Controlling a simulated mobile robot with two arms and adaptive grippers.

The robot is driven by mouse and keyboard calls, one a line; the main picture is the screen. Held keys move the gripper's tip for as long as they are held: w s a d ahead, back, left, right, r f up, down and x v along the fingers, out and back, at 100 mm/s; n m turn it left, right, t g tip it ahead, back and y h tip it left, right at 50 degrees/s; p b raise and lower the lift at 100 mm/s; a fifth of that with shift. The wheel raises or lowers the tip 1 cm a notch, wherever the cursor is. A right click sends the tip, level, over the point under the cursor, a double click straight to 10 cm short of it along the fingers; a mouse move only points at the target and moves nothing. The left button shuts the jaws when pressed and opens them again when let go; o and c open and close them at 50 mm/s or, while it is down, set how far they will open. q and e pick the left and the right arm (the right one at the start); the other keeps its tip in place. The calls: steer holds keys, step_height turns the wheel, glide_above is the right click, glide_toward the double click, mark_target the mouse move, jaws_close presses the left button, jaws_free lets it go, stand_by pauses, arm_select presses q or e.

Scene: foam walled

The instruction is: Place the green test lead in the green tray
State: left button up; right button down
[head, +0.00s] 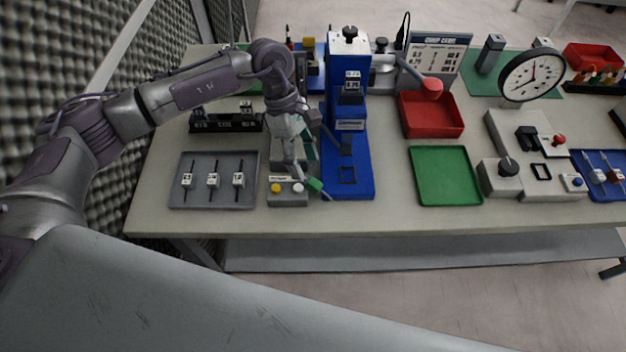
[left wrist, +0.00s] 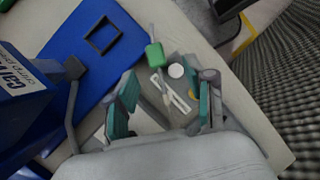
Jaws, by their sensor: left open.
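The green test lead (head: 315,185) lies between the small button box and the blue press base, its thin tip pointing towards the press. In the left wrist view its green body (left wrist: 155,55) is just ahead of my open fingers, with a grey stem running back between them. My left gripper (head: 297,165) points down above the button box, open, fingers apart; it also shows in the left wrist view (left wrist: 165,98). I cannot tell whether it touches the lead. The green tray (head: 445,176) is flat and empty, right of the press. My right gripper is not in view.
The blue press (head: 347,95) stands close to my left gripper. The button box (head: 288,200) is below it. A grey tray (head: 212,200) with three parts lies left. A red bin (head: 431,124) stands behind the green tray. A control panel (head: 503,181) and a dial (head: 531,75) are right.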

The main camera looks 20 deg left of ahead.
mark_target(313, 181)
arm_select(q)
steer(key=shift+s+d+f, duration=0.1)
steer(key=shift+d+f, duration=0.05)
steer(key=shift+f, duration=0.05)
steer(key=p+x, duration=0.2)
steer(key=x, duration=0.1)
steer(key=shift+d+f+p, duration=0.25)
steer(key=shift+f+p, duration=0.05)
steer(key=shift+d+f, duration=0.15)
steer(key=shift+f, duration=0.4)
jaws_close()
